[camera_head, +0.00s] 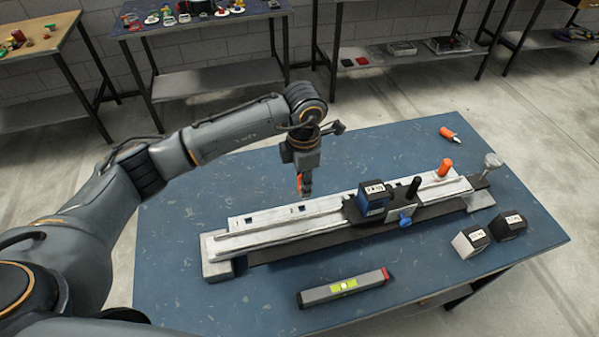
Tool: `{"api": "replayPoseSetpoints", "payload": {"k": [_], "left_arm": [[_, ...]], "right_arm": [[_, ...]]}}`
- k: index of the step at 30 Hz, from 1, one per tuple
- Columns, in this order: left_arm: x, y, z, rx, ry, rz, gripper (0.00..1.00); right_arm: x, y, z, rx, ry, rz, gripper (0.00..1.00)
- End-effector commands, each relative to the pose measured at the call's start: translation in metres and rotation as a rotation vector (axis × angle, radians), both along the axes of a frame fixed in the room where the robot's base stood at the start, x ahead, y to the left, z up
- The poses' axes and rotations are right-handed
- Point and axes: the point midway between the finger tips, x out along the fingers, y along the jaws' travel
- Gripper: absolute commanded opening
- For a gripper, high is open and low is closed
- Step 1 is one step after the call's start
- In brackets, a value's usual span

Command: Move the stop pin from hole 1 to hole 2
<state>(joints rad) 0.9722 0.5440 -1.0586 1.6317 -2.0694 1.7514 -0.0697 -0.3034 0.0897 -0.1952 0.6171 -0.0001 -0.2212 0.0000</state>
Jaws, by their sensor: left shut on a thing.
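My left gripper (305,190) points down over the left half of the rail fixture (215,245). It is shut on a small orange piece (299,183), which appears to be the stop pin; the fingers hide most of it. Its lower end is close to a dark hole (297,208) in the pale rear strip; I cannot tell whether it is in the hole. Another dark hole (249,221) lies further left. A similar orange-topped pin (445,167) stands upright at the right part of the rail. The right gripper is out of view.
A carriage with a blue block (373,201), black handle (413,188) and blue knob (405,220) sits on the rail. A level (343,287) lies in front. Two labelled blocks (471,241) (509,225) are at right. An orange-handled tool (449,134) lies behind.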

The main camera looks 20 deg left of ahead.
Motion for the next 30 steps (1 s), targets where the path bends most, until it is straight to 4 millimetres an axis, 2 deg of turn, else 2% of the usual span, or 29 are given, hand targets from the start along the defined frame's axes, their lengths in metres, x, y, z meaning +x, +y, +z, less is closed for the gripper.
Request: {"api": "replayPoseSetpoints", "payload": {"k": [3,6,16,30], "left_arm": [[0.000,0.000,-0.006,0.000,0.001,0.001,0.00],[0.000,0.000,-0.011,0.000,0.001,0.002,0.00],[0.000,0.000,-0.027,-0.001,0.001,0.003,0.00],[0.000,0.000,-0.050,-0.001,0.001,0.002,0.00]], "right_arm": [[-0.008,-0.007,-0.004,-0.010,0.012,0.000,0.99],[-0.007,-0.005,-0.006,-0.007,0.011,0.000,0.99],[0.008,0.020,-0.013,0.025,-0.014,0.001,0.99],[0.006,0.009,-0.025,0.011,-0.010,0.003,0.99]]}}
